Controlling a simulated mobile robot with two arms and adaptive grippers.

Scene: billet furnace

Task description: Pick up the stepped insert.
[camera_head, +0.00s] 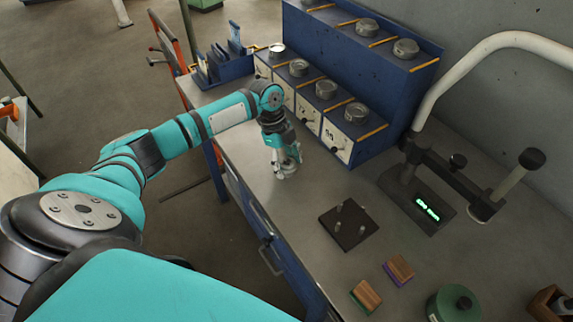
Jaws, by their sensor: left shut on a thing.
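My left gripper (287,168) is low over the grey bench top, in front of the blue drawer rack, pointing down. It is shut on a small pale metal piece at its fingertips, which I take to be the stepped insert. The fingers hide most of the piece, so its steps do not show clearly. I cannot tell whether it touches the bench. A black square plate (344,233) with several upright pins lies on the bench, to the right of and nearer than the gripper. My right gripper is not in view.
The blue rack (351,76) with round metal pieces stands behind the gripper. A black device with a lit green display (427,208) stands to the right. Two wood-topped blocks (399,268) and a green round container (452,304) lie nearer. Bench around the plate is clear.

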